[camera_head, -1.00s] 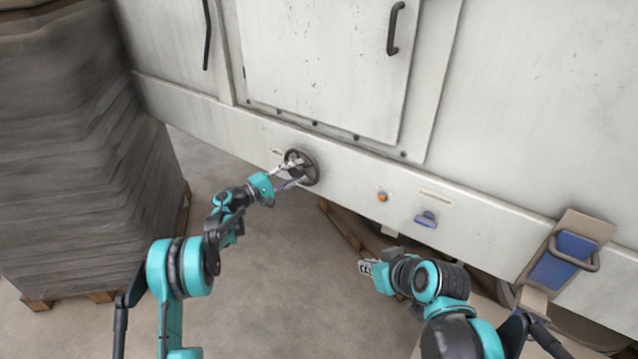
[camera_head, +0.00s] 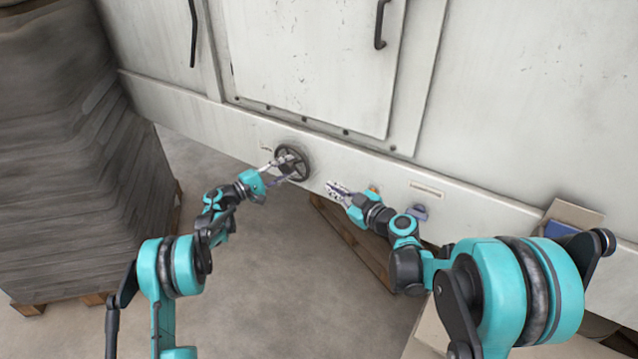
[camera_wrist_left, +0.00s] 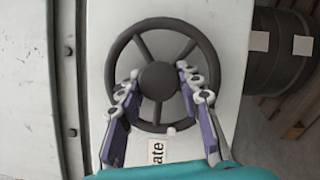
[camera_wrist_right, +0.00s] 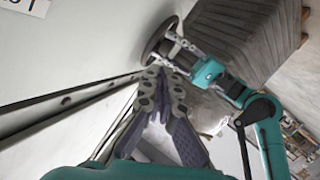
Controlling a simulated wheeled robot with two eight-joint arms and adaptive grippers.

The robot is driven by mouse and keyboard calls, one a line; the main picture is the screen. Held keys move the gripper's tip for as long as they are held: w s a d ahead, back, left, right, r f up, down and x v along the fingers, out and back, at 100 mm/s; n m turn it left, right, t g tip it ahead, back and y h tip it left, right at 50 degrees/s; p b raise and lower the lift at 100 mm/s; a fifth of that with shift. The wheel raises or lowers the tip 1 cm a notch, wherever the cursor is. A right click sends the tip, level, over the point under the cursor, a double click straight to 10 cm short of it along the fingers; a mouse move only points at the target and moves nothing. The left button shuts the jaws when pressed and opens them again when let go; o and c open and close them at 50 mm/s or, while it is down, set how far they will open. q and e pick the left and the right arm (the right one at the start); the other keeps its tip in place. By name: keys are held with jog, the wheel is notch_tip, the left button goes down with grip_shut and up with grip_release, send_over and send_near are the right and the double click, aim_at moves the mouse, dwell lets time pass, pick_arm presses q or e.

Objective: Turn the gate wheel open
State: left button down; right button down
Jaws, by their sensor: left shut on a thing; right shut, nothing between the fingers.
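The gate wheel (camera_head: 303,163) is a dark spoked handwheel on the low front band of the pale machine. It fills the middle of the left wrist view (camera_wrist_left: 122,58), with a round hub and several spokes. My left gripper (camera_head: 283,166) is at the wheel, its fingers (camera_wrist_left: 156,82) on both sides of the hub and shut on it. My right gripper (camera_head: 332,187) is shut and empty, to the right of the wheel and apart from it. In the right wrist view its fingertips (camera_wrist_right: 163,75) meet, with the wheel (camera_wrist_right: 160,38) just beyond them.
A tall stack of grey sheets (camera_head: 70,150) stands on a pallet at the left. A wooden pallet (camera_head: 345,235) lies below the machine. Open floor (camera_head: 270,290) lies between my arms.

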pick_arm(q)
jog(key=shift+f, duration=0.1)
pick_arm(e)
send_near(307, 178)
jog(key=w+a+r, duration=0.3)
jog(key=a, duration=0.1)
jog(key=w+f, duration=0.2)
jog(key=f, duration=0.1)
jog(key=shift+w+f, duration=0.1)
jog(key=shift+w, duration=0.1)
jog(key=shift+f, duration=0.1)
jog(key=shift+w+a+f, duration=0.1)
jog(key=shift+w+f, duration=0.2)
jog(key=shift+f, duration=0.15)
pick_arm(q)
jog(key=c, duration=1)
grip_release()
